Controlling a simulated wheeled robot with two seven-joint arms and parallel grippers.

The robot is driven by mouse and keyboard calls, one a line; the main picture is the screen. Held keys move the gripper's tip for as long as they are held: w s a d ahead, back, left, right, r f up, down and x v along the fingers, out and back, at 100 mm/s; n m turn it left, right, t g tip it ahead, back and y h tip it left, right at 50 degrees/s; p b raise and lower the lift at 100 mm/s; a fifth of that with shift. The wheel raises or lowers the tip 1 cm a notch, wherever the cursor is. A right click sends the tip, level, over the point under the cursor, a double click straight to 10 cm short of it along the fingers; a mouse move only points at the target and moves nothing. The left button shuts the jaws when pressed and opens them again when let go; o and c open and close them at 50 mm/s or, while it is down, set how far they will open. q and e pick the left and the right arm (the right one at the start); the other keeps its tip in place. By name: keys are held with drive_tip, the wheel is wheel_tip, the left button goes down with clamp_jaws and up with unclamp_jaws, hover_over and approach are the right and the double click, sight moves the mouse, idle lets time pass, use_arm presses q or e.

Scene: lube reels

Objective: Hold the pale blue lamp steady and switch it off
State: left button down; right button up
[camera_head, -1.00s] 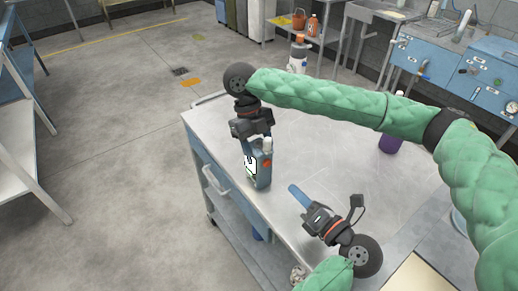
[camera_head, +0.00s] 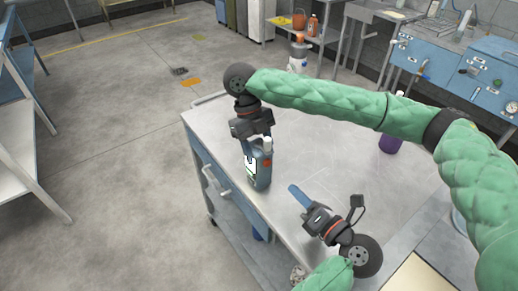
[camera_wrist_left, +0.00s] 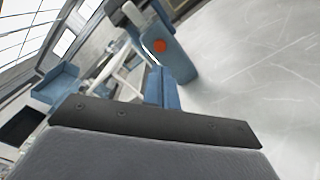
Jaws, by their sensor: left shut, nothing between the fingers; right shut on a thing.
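The lamp (camera_head: 263,172) is a small greyish-blue upright body with a white top piece, a pale panel on its left side and a red-orange button. It stands on the metal cart top near its left edge. My right gripper (camera_head: 253,143) comes down from above and is shut on the lamp's upper part; its fingertips are partly hidden. My left gripper (camera_head: 295,190) is shut and empty, its blue fingers pointing toward the lamp, with a gap between. In the left wrist view, the lamp (camera_wrist_left: 177,60) and its button (camera_wrist_left: 159,46) show just beyond my blue fingers (camera_wrist_left: 160,88).
The cart top (camera_head: 330,155) is mostly clear. My right arm spans above the cart. Blue cabinets (camera_head: 450,65) stand behind.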

sight(267, 163)
use_arm(q)
drive_tip(key=shift+a, duration=0.1)
drive_tip(key=w+a+m+t+h, duration=0.2)
drive_tip(key=m+h, duration=0.4)
drive_tip(key=m, duration=0.3)
drive_tip(key=w+a+m+t+h, duration=0.3)
drive_tip(key=m+t+h, duration=0.3)
drive_tip(key=m, duration=0.4)
drive_tip(key=shift+w+a+f, duration=0.2)
drive_tip(key=shift+w+f, duration=0.15)
drive_tip(key=shift+w, duration=0.15)
drive_tip(key=shift+w, duration=0.1)
idle(1.6)
